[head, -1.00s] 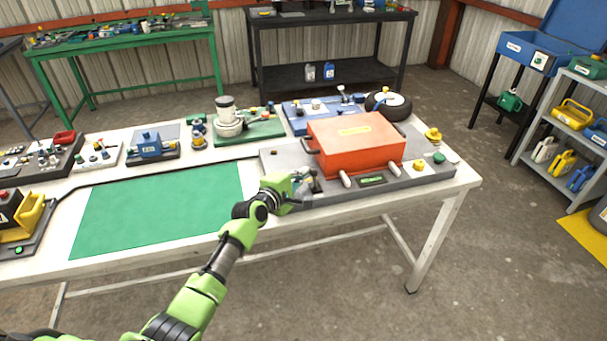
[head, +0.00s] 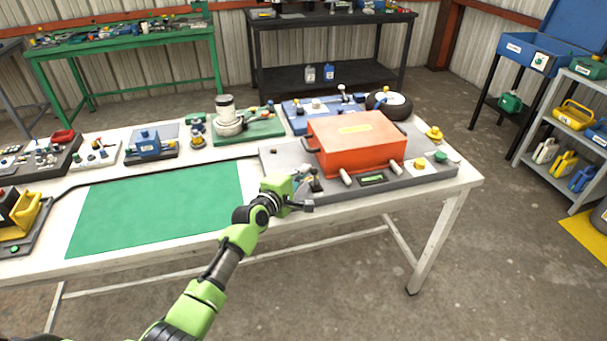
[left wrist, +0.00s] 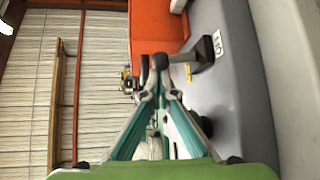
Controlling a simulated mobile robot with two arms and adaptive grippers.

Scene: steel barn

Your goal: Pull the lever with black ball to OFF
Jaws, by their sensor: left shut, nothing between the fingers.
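The lever shows in the left wrist view as a short stem with a dark ball (left wrist: 160,61) at its end, rising from a dark base (left wrist: 204,52). A white label (left wrist: 218,43) is beside the base, its text too small to read surely. In the head view the lever (head: 315,182) is small and dark at the grey panel's left front, partly crowded by my gripper. My left gripper (head: 307,205) is shut and empty at the panel's front edge. In the left wrist view its fingertips (left wrist: 155,88) are close to the ball; I cannot tell whether they touch.
An orange-red box (head: 355,145) stands on the grey panel (head: 430,175), with yellow and green buttons at its right. The bench (head: 260,230) has a bare green mat (head: 160,208) to the left. Several devices line its back. Open floor lies in front.

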